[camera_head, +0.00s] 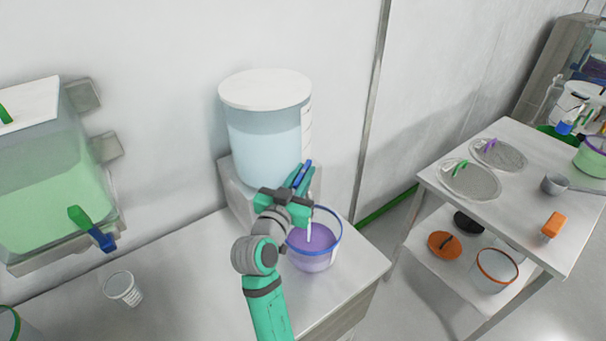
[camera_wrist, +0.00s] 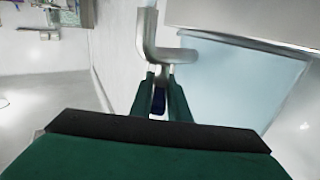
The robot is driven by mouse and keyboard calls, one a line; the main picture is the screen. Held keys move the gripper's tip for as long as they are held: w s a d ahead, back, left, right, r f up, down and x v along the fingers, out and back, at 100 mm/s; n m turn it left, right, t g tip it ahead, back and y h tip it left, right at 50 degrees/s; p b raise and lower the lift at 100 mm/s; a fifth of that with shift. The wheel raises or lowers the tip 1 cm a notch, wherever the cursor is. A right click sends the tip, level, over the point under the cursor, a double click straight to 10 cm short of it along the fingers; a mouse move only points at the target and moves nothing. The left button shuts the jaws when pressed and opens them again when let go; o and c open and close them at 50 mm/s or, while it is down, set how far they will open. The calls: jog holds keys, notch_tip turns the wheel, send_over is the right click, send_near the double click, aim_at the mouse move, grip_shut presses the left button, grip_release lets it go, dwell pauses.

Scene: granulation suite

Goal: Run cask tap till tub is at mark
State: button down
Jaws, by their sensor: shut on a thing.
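The cask (camera_head: 262,135) is a clear cylinder with a white lid and pale blue liquid, on a grey block against the wall. It fills the right of the wrist view (camera_wrist: 225,85). My gripper (camera_head: 300,180) is in front of the cask's lower part, shut on the blue tap lever (camera_head: 305,174). In the wrist view the lever (camera_wrist: 158,100) is between my green fingertips, close to a grey bent metal part (camera_wrist: 160,45). The tub (camera_head: 327,258), blue-rimmed with purple content, stands below, partly behind my gripper. A pale upright streak shows in it; I cannot tell whether it is a stream or a mark.
A green-filled tank (camera_head: 55,190) with a green and blue tap is at the left. A trolley (camera_head: 535,200) with lids and a ladle is at the right, past a floor gap.

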jog(key=m+g+h, duration=0.1)
jog(key=m+h, duration=0.1)
jog(key=m+g+h, duration=0.2)
jog(key=h, duration=0.1)
jog(key=shift+a+r+h, duration=0.1)
jog(key=shift+a+h, duration=0.05)
jog(key=shift+h, duration=0.15)
jog(key=shift+m+g+h, duration=1.2)
jog(key=shift+g, duration=0.3)
jog(key=c, duration=2)
grip_release()
jog(key=shift+d, duration=0.3)
jog(key=shift+a, duration=0.2)
jog(key=v, duration=1)
jog(key=shift+s+a, duration=0.2)
jog(key=shift+a, duration=0.1)
